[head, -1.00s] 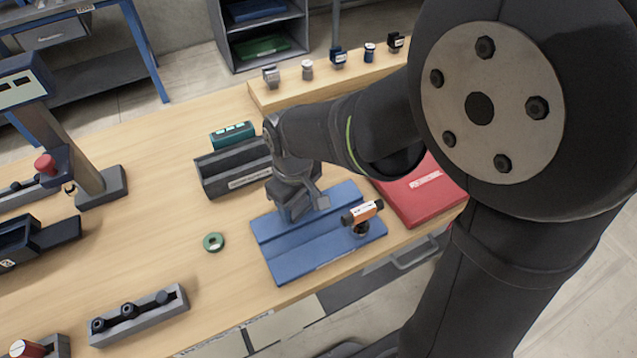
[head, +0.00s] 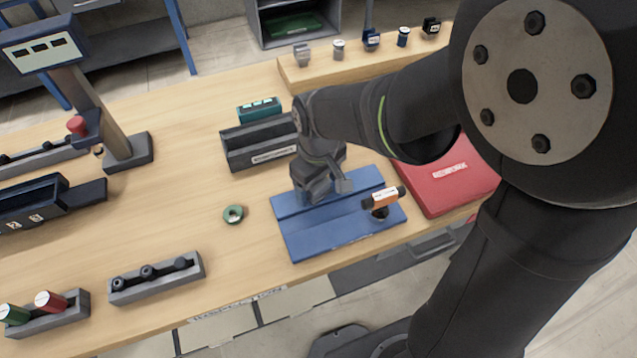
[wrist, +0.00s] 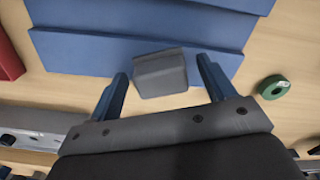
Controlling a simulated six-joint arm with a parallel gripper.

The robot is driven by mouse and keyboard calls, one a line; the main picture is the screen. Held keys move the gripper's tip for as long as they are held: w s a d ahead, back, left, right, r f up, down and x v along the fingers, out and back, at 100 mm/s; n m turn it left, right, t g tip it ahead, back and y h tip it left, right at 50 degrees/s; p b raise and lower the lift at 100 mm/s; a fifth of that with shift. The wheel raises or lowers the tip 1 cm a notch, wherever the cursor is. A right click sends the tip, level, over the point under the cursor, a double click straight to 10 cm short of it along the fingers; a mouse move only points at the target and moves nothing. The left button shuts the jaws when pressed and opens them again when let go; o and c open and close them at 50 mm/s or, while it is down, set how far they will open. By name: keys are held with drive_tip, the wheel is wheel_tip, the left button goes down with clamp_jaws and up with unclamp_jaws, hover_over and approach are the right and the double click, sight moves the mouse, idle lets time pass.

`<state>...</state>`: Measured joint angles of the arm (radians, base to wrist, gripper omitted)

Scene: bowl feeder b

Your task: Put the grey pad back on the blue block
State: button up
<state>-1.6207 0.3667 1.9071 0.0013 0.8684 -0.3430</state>
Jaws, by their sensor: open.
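The blue block (head: 338,230), a wide stepped slab, lies near the table's front edge; it also fills the top of the wrist view (wrist: 90,53). The grey pad (wrist: 162,74) shows in the wrist view between my two blue fingers, overlapping the block's edge in the picture. I cannot tell whether it rests on the block or beside it. My gripper (wrist: 161,66) is open, one finger on each side of the pad with gaps. In the head view my gripper (head: 318,190) is over the block's left part, and I cannot make out the pad there.
An orange-labelled part (head: 383,199) stands on the block's right side. A red case (head: 450,178) lies to the right, a dark grey bin (head: 258,148) behind, and a green ring (head: 233,214) to the left. A grey rack (head: 157,280) stands front left. Bare wood surrounds the ring.

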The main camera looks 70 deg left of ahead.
sight(319, 184)
wheel_tip(319, 184, up, 12)
drive_tip(key=shift+f, duration=0.15)
idle(0.4)
drive_tip(key=shift+f, duration=4.1)
